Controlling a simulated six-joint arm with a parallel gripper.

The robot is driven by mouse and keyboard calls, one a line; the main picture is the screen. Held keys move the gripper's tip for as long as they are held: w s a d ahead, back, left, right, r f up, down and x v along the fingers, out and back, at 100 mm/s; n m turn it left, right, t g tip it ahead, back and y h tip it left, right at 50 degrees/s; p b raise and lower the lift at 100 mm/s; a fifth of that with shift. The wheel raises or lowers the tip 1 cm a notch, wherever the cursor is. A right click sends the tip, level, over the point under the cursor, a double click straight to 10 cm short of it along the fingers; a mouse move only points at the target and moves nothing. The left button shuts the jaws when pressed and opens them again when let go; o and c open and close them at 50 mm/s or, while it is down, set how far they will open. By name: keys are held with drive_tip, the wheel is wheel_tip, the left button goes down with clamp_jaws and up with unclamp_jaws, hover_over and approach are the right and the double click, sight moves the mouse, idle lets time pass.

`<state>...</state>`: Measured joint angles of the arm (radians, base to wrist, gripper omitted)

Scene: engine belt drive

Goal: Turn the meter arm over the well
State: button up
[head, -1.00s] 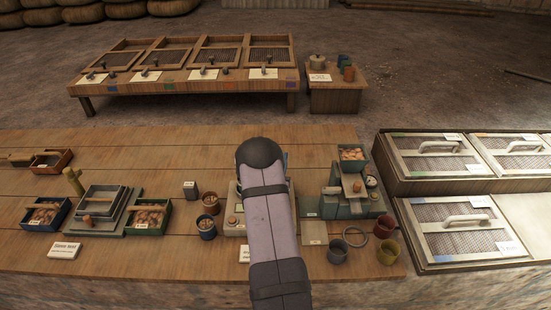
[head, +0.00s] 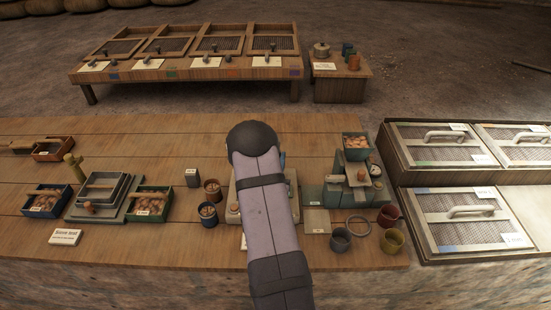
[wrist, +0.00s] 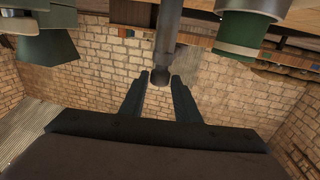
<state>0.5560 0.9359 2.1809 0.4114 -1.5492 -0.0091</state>
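In the head view my arm covers most of a pale device (head: 233,212) at the middle of the bench, and my gripper is hidden behind the arm. A grey-green machine (head: 340,194) with an orange-filled hopper stands just right of it. In the wrist view my gripper (wrist: 158,88) is open, its two dark fingers apart. A dark grey rod (wrist: 165,35) with a rounded end comes down from the top between and beyond the fingertips. I cannot tell whether the rod is the meter arm, or whether the fingers touch it. I cannot make out the well.
Cups (head: 340,239) and a ring (head: 358,226) lie at the bench's front right. Small pots (head: 209,214) stand left of my arm. Mesh-lidded boxes (head: 465,220) fill the right side. A green cylinder (wrist: 243,35) is close to the gripper's upper right in the wrist view.

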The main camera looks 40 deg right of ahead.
drive_tip(key=shift+d+r, duration=0.15)
drive_tip(key=shift+r, duration=0.1)
drive_tip(key=c, duration=0.5)
drive_tip(key=r, duration=0.1)
drive_tip(key=d+r+m, duration=0.1)
drive_tip(key=shift+d+r+t, duration=0.15)
drive_tip(key=shift+r+t, duration=0.15)
drive_tip(key=shift+r, duration=0.05)
clamp_jaws()
drive_tip(key=s+d+f+m+t+y+b, duration=0.4)
drive_tip(key=s+m, duration=0.5)
drive_tip(key=m, duration=0.3)
wheel_tip(320, 180, down, 2)
drive_tip(key=y+b, duration=0.1)
drive_tip(key=b, duration=0.2)
drive_tip(key=shift+d+y+b, duration=0.25)
drive_tip(key=shift+y+b, duration=0.05)
